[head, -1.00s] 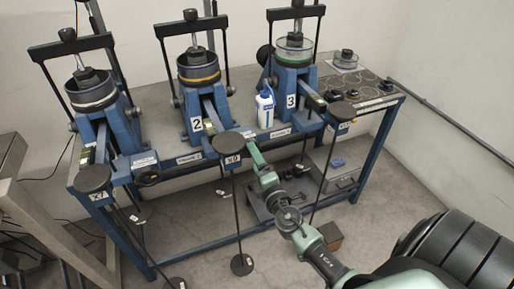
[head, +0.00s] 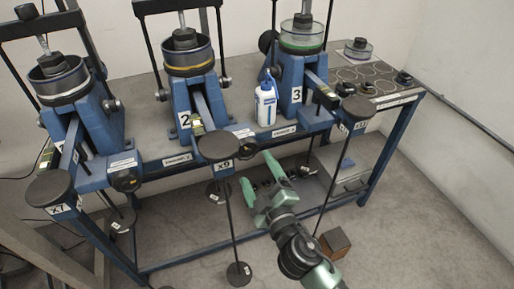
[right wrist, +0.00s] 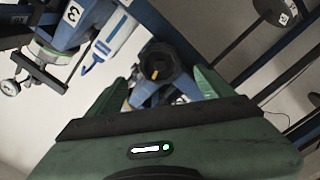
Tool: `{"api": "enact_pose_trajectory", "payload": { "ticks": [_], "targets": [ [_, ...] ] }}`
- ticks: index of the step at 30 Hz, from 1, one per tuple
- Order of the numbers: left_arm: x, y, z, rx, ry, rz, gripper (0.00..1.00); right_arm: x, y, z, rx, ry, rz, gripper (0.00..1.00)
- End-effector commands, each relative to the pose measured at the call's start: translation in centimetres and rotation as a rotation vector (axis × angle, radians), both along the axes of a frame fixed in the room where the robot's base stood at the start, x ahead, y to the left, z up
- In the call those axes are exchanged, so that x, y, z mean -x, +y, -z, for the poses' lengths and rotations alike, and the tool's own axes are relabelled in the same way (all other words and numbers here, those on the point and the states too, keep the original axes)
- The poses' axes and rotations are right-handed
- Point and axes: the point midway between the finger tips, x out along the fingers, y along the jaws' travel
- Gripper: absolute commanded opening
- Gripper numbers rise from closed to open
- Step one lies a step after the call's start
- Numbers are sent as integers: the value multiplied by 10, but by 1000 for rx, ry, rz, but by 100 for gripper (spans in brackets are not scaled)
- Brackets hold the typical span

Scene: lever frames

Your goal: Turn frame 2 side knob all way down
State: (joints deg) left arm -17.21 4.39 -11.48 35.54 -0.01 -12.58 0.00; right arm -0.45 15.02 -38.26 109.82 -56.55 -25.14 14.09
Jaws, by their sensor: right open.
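Frame 2 (head: 188,70) is a blue stand with a yellow-banded cup on top and a "2" label, in the middle of the bench. Its black side knob (head: 247,146) sits on the front rail, just right of the round x9 plate. My right gripper (head: 256,168) is open and empty, in front of and slightly below this knob. In the right wrist view a black round knob (right wrist: 157,62) with a yellow mark sits between the spread fingers, apart from both. My left gripper is not in view.
Frame 1 (head: 82,130) stands left and frame 3 (head: 293,85) right. A white-blue bottle (head: 265,103) stands between frames 2 and 3. The x9 plate (head: 219,147) and its hanging rod are close left of my gripper. A brown block (head: 334,243) lies on the floor.

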Motion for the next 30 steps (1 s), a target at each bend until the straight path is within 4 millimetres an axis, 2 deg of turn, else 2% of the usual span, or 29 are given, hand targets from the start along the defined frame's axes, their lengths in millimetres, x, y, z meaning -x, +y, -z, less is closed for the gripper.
{"api": "enact_pose_trajectory", "payload": {
  "ticks": [5,17,18,24,27,30],
  "targets": [
    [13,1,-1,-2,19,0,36,-24,7,-1,2,-3,0,82],
    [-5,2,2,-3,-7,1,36,-82,26,-1,3,-3,2,82],
    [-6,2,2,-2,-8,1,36,-85,27,-1,2,-3,2,79],
    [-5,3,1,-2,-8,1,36,-82,26,0,2,0,1,23],
    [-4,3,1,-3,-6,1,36,-82,26,1,2,2,1,0],
    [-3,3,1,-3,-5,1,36,-82,27,2,1,3,0,0]
  ]
}}
